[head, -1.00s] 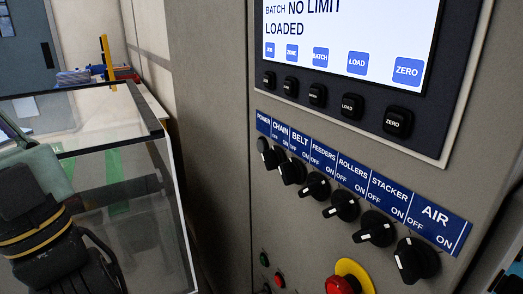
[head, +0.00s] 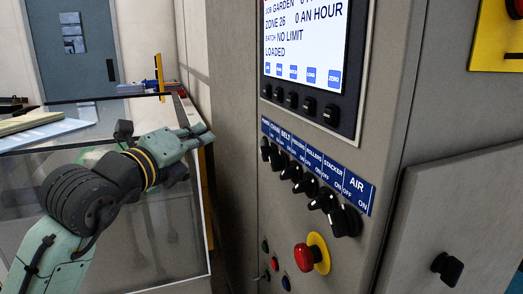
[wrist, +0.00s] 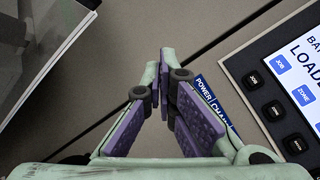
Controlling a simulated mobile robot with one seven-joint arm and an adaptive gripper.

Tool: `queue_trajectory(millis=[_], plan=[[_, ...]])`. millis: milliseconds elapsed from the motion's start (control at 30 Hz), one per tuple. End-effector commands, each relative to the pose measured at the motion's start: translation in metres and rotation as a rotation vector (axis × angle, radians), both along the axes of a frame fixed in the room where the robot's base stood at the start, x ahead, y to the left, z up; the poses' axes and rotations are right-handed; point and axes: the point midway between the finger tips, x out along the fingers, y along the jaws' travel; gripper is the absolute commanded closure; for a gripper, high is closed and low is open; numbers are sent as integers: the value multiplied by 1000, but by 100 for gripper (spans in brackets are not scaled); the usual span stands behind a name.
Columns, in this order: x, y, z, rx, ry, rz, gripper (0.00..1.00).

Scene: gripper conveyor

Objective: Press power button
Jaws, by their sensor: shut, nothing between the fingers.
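The control panel (head: 240,200) is a grey cabinet face on the right in the head view. Its blue label strip (head: 318,166) runs from POWER at the left to AIR. The small dark power control (head: 265,149) sits under the left end of the strip, beside the row of black knobs. My gripper (head: 206,134) is shut and empty, left of the panel and apart from it. In the wrist view, my gripper's purple-padded fingers (wrist: 164,62) point toward the cabinet. The POWER label (wrist: 204,88) shows just right of them, and the power control is hidden there.
A red emergency stop (head: 305,256) on a yellow ring sits below the knobs. The screen (head: 305,40) and its black keys (head: 308,106) are above the strip. A clear-sided enclosure (head: 150,240) stands left of the cabinet, behind my arm.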

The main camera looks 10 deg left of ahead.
Motion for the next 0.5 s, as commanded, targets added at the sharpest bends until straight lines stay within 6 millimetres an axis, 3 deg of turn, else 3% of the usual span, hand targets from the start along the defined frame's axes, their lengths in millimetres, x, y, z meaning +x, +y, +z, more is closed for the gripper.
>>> queue_trajectory(millis=[167, 500], plan=[[2, 4, -22, 58, 75, -12, 100], [2, 3, -24, 64, 80, -15, 100]])
